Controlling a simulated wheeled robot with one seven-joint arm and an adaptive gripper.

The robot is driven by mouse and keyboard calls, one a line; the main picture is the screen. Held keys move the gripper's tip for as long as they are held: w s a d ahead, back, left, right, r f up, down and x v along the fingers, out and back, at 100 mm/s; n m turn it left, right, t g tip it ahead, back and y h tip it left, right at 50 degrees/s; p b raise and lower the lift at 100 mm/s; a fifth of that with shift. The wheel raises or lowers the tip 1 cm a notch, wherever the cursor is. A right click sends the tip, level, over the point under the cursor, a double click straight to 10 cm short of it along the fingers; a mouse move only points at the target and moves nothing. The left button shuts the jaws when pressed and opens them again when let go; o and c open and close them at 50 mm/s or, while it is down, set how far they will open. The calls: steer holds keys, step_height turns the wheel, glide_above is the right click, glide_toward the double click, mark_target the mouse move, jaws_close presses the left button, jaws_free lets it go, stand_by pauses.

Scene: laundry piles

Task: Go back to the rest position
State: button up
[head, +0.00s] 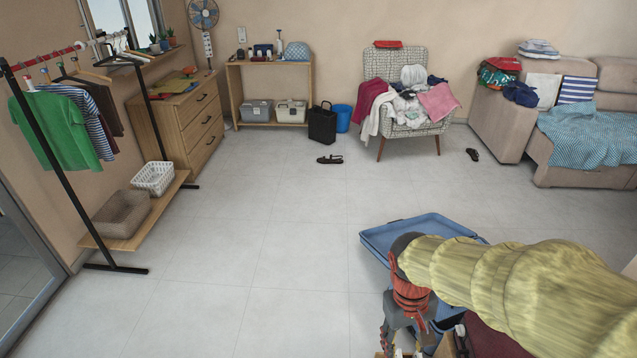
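My gripper (406,340) hangs fingers down at the bottom of the head view, right of the middle. Its two fingers look spread apart, with no held item visible between them; the tips are close to the picture's lower edge. A red and dark wrist section is above it, and my yellow-sleeved arm reaches in from the right. A blue suitcase or tray-like case (376,243) lies behind and below my wrist, partly hidden by my arm. Dark red cloth (490,340) shows under my arm.
A clothes rack (60,165) with baskets stands left, beside a wooden dresser (180,125). A low shelf (233,95), a black bag (322,124), a clothes-covered armchair (372,66) and a sofa (500,125) line the back.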

steer(key=s+r+m+t+p, duration=0.1)
steer(key=s+r+t, duration=0.2)
steer(key=r, duration=0.6)
steer(key=s+r+t+y+p, duration=0.1)
steer(key=s+r+t+p, duration=0.1)
steer(key=r, duration=0.7)
steer(key=shift+s+d+r+m+t, duration=0.3)
steer(key=shift+s+m+t, duration=0.1)
steer(key=shift+s+t, duration=0.4)
